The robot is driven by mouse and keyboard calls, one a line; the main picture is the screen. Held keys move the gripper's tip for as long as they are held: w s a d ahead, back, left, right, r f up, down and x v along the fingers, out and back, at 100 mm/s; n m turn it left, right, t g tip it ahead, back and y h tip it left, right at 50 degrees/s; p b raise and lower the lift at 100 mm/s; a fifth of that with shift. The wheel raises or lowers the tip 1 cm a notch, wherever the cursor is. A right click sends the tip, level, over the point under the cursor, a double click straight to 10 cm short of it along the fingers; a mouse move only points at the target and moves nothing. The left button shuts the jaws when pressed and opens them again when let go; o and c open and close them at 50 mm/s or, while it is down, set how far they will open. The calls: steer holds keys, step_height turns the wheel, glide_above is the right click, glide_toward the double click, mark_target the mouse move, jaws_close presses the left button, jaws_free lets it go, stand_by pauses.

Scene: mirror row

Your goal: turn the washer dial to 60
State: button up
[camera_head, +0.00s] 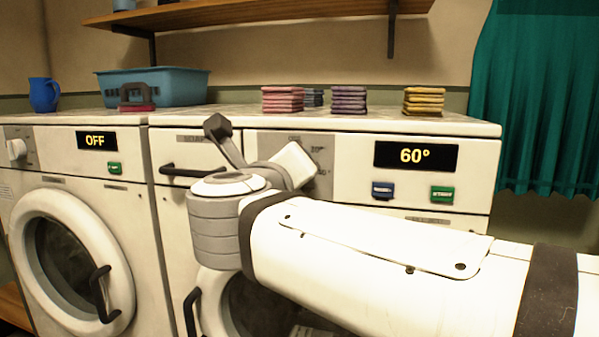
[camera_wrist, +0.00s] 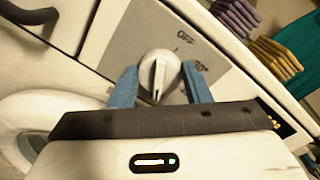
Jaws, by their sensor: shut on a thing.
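The dial's raised grip ridge runs nearly up and down in the wrist view. In the head view my wrist and gripper body hide the dial and the fingertips.
Blue (camera_head: 383,190) and green (camera_head: 442,194) buttons sit under the display. The left machine (camera_head: 135,220) has a display (camera_head: 97,140) reading OFF and its own dial (camera_head: 16,149). A blue-green basket (camera_head: 175,85) and folded cloth stacks (camera_head: 349,100) stand on top.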

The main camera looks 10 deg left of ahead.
steer(key=o, duration=1)
steer(key=s+p, duration=0.2)
steer(key=s, duration=0.5)
steer(key=shift+s+r, duration=0.15)
steer(key=shift+s, duration=0.25)
